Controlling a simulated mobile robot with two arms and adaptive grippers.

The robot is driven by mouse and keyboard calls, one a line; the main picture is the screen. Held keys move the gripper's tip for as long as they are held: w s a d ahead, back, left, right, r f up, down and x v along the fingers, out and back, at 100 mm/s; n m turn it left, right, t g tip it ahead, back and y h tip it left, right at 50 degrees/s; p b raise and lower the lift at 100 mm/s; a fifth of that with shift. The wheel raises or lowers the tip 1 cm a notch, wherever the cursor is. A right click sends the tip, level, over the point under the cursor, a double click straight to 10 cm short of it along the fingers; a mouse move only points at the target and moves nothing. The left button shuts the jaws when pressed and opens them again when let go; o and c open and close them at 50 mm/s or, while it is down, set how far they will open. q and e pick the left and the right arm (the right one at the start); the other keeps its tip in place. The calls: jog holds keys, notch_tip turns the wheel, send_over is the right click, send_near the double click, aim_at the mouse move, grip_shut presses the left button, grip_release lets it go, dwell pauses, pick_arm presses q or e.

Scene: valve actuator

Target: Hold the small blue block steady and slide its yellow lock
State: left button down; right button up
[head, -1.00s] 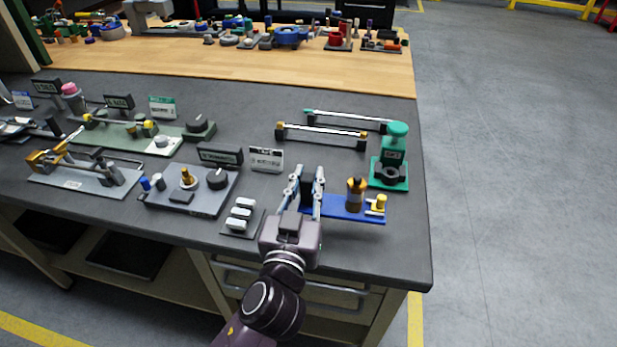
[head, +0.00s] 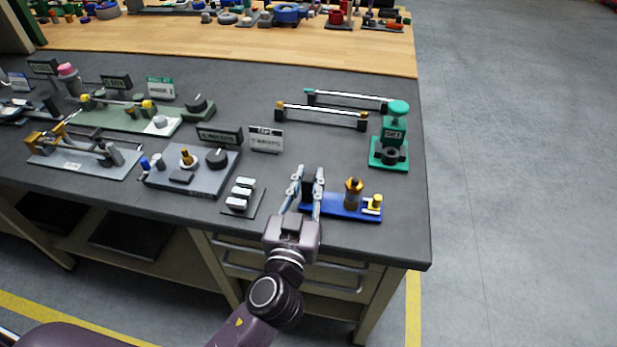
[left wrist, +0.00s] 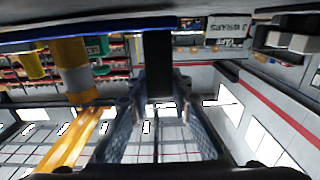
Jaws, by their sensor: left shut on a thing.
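The small blue block (head: 334,206) is a flat blue base near the table's front right. A black upright post (head: 309,188) stands at its left end, a brass cylinder (head: 353,193) near its middle, and the yellow lock (head: 375,203) at its right end. My left gripper (head: 308,178) is shut on the black post, one finger on each side. In the left wrist view the post (left wrist: 157,65) shows between the fingers (left wrist: 158,112), with the brass cylinder (left wrist: 75,72) to the left. My right gripper is not in view.
A green press-like device (head: 391,140) stands behind the yellow lock. A panel with white switches (head: 241,195) lies just left of my gripper. Two rail fixtures (head: 322,115) are farther back. The table's front and right edges are close.

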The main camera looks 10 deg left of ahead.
pick_arm(q)
jog(key=shift+f, duration=0.4)
dwell(0.9)
